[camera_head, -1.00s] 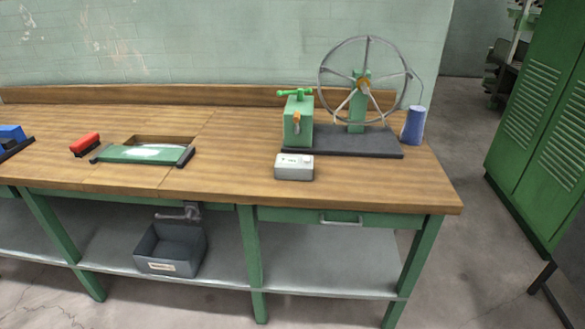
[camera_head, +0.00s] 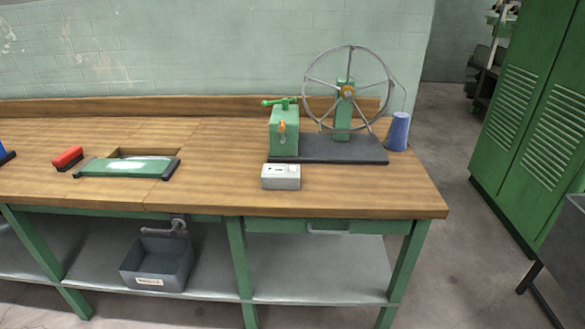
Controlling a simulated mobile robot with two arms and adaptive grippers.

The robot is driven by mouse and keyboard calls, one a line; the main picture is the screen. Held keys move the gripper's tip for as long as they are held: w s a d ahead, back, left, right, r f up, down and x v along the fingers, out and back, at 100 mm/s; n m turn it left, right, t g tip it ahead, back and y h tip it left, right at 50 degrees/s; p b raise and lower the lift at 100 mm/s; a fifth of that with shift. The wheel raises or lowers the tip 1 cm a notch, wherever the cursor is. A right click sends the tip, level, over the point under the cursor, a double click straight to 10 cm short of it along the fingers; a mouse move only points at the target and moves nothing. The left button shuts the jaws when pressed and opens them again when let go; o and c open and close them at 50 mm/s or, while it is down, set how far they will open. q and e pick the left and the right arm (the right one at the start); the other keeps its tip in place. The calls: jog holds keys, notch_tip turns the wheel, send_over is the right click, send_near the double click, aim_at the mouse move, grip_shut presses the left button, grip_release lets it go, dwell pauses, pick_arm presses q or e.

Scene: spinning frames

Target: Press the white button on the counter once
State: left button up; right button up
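A small light-grey counter box (camera_head: 281,177) sits near the front edge of the wooden workbench (camera_head: 220,185), in front of the spinning device. Its top face shows a dark display strip and a small pale round button (camera_head: 293,168) at the right; the detail is too small to read. Neither of my grippers shows in the head view.
Behind the box stands a spoked wheel (camera_head: 347,90) on a dark base, with a green housing (camera_head: 284,130) and a blue cone (camera_head: 398,131). A green cabinet (camera_head: 530,120) stands right.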

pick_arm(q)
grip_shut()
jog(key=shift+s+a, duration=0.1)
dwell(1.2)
